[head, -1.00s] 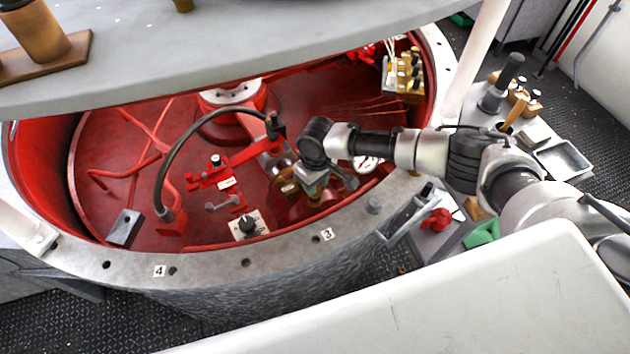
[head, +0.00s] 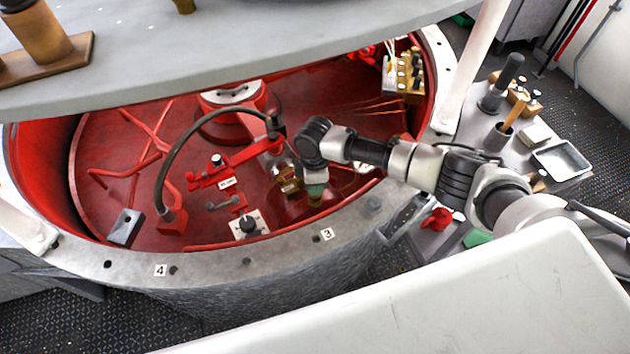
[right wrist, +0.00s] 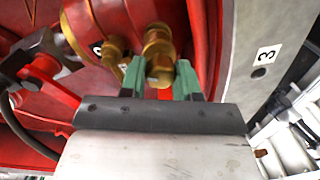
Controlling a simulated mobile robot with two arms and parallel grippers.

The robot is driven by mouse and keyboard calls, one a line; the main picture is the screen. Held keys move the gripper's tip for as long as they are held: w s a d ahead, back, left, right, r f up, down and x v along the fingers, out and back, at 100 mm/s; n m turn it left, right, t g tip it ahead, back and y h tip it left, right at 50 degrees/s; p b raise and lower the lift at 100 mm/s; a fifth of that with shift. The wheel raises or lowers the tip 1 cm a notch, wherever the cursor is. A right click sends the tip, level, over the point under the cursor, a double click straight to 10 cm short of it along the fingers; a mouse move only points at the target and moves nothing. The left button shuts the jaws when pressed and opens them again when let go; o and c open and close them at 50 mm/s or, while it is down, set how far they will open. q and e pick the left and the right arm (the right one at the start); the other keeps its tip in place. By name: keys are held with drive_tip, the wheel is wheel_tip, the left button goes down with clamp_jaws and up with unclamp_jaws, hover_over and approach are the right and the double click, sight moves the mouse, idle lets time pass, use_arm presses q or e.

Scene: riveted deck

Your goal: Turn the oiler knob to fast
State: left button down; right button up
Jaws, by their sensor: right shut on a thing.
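In the right wrist view, a stepped brass knob (right wrist: 159,50) sits between the green fingers of my right gripper (right wrist: 159,74). The fingers are shut on its near end. A second, smaller brass fitting (right wrist: 113,52) stands just left of it. In the head view, my right gripper (head: 316,193) reaches down into the red well, next to brass parts (head: 289,187); its fingertips and the held knob are largely hidden there. I cannot read any fast mark on or near the knob. My left gripper is not in view.
The well's grey rim (head: 215,262) carries number plates 3 and 4. Inside are a black knob on a white plate (head: 247,225), a curved dark hose (head: 178,148) and red linkages. A grey overhang (head: 250,60) covers the far side. A tray (head: 561,160) stands at right.

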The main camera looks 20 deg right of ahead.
drive_tip(key=n, duration=0.6)
drive_tip(key=n+b, duration=0.1)
drive_tip(key=n, duration=0.5)
drive_tip(key=shift+r+n, duration=0.1)
drive_tip(key=shift+n, duration=0.2)
idle(0.4)
drive_tip(key=o, duration=0.9)
drive_tip(key=r, duration=0.5)
drive_tip(key=r+b, duration=0.1)
drive_tip(key=r, duration=0.4)
drive_tip(key=shift+w+a+r+b, duration=0.2)
drive_tip(key=shift+r+b, duration=0.1)
drive_tip(key=shift+r, duration=0.1)
